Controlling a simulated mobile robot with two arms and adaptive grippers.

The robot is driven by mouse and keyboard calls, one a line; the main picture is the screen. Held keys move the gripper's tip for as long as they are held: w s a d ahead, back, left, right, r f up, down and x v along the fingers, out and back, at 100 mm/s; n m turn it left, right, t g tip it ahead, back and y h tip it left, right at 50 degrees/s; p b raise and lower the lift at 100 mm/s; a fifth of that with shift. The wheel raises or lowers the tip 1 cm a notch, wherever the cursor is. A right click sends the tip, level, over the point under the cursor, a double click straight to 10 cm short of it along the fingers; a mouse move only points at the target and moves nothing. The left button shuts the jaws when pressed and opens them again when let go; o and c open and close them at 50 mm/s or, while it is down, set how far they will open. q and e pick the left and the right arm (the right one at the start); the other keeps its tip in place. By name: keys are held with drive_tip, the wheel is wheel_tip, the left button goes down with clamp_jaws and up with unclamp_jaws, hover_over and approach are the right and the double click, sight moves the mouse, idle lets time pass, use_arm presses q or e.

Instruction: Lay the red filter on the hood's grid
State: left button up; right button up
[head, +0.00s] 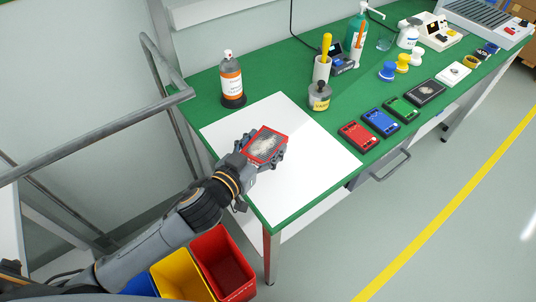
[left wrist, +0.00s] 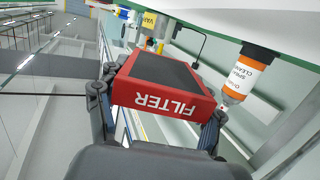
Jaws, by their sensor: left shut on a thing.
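The red filter (head: 267,146) has a red frame around a grey panel with a pale, dusty-looking patch in the head view. In the left wrist view the filter (left wrist: 165,95) shows a dark panel and the word FILTER on its red edge. My left gripper (head: 262,150) is shut on the filter, with fingers at its two sides, and holds it over the white mat. A grey slatted grid (head: 478,14) on a pale unit stands at the far right end of the bench; I take it for the hood's grid. My right gripper is not in view.
The white mat (head: 225,131) lies on the green bench (head: 290,75). An orange-labelled bottle (head: 232,80) and a yellow-labelled pot (head: 319,97) stand behind it. Red (head: 357,136), blue (head: 380,122) and green (head: 402,108) boxes line the front edge. Bins (head: 222,262) stand below.

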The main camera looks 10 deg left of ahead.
use_arm(q)
wheel_tip(320, 180, down, 2)
drive_tip(key=shift+d+f, duration=0.1)
wheel_tip(320, 180, down, 4)
drive_tip(key=shift+r+b, duration=0.2)
drive_tip(key=shift+b, duration=0.2)
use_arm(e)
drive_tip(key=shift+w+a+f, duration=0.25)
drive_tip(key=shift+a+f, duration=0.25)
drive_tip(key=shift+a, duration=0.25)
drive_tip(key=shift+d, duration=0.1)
use_arm(q)
drive_tip(key=shift+f, duration=0.15)
drive_tip(key=o, duration=1.2)
drive_tip(key=shift+c, duration=0.2)
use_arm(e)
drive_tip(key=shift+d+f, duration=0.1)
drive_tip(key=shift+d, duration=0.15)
